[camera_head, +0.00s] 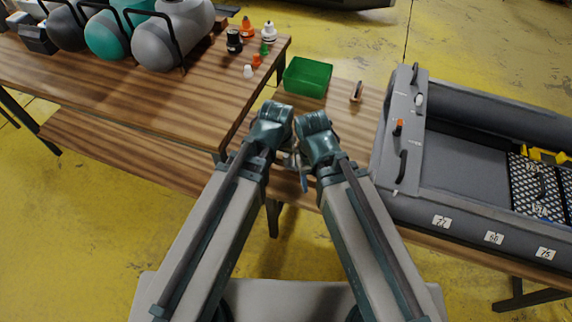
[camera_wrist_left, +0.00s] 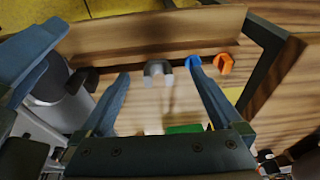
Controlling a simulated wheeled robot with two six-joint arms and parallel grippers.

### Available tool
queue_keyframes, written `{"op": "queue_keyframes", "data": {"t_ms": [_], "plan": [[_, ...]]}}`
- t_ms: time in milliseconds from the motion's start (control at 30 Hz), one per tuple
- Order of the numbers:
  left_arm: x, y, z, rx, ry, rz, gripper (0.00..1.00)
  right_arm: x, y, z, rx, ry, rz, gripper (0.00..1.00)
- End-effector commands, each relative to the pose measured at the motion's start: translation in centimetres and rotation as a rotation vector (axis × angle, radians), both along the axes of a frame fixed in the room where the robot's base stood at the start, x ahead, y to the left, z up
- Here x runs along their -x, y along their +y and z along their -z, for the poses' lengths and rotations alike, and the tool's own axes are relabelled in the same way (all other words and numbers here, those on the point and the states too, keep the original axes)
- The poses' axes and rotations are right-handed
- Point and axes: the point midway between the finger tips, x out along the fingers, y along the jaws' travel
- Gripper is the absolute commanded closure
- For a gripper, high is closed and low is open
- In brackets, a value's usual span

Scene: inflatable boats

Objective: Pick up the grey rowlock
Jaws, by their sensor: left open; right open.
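The grey rowlock (camera_wrist_left: 157,72) is a small grey piece on the wooden top in the left wrist view. It shows between the two finger ends of my left gripper (camera_wrist_left: 158,78). The gripper is open, and I cannot tell whether either finger touches the piece. In the head view my left gripper (camera_head: 286,160) is low over the gap by the tables, mostly hidden by its own wrist. My right gripper (camera_head: 303,178) is close beside it, open, its fingers partly hidden. I cannot make out the grey rowlock in the head view.
A blue piece (camera_wrist_left: 193,62) is by the right finger, and an orange piece (camera_wrist_left: 224,63) is beyond it. A green box (camera_head: 308,78) stands ahead. A grey inflatable boat (camera_head: 400,210) fills the right side.

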Motion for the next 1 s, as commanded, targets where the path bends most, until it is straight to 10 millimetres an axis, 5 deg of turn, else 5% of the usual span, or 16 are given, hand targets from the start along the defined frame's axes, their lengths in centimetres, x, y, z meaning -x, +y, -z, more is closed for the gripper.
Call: {"op": "queue_keyframes", "data": {"t_ms": [33,200,467,1000], "plan": [[-1.8,-0.8,1.4,0.027,-0.05,0.003,0.0,0.0,0.0,1.7,0.0,0.0,0.0,0.43],[-4.6,-2.2,1.4,0.08,-0.148,0.007,0.0,0.0,0.0,2.5,0.0,0.0,0.0,0.43],[-4.9,-2.3,1.8,0.084,-0.157,0.007,0.0,0.0,0.0,3.0,0.0,0.0,0.0,0.43],[-7.5,-3.2,8.8,0.083,-0.155,0.007,0.0,0.0,0.0,9.9,0.0,0.0,-0.001,0.43]]}}
